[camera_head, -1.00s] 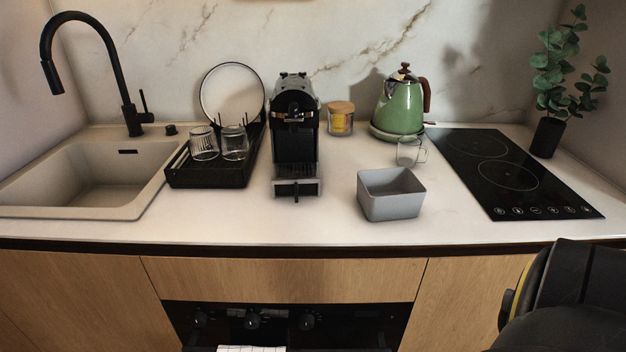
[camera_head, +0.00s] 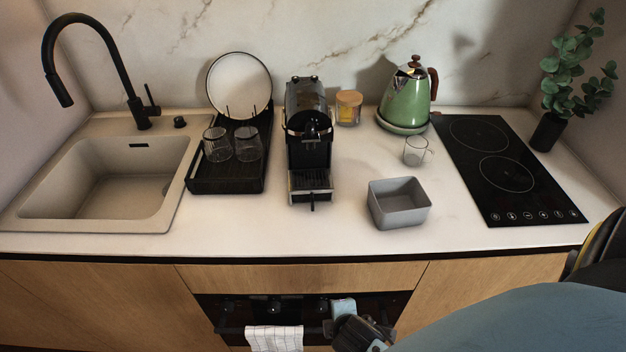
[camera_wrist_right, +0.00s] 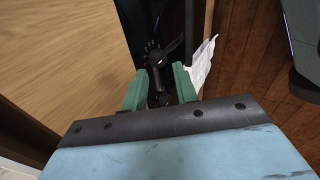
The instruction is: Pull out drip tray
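The black coffee machine (camera_head: 308,130) stands in the middle of the counter. Its drip tray (camera_head: 311,183) sits in at the front base, with a small dark handle (camera_head: 312,203) pointing toward me. My right gripper (camera_head: 343,312) is low in front of the oven, below the counter's edge and well apart from the tray. In the right wrist view its two green fingers (camera_wrist_right: 160,78) are spread with no object held; a dark oven knob shows beyond them. The coffee machine is out of that view. My left gripper is not in view.
A grey square bowl (camera_head: 399,205) stands right of the machine, a black dish rack (camera_head: 228,178) with glasses left of it. A glass cup (camera_head: 415,152) and green kettle (camera_head: 405,98) are behind the bowl. A towel (camera_head: 274,338) hangs on the oven. Counter in front of the tray is clear.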

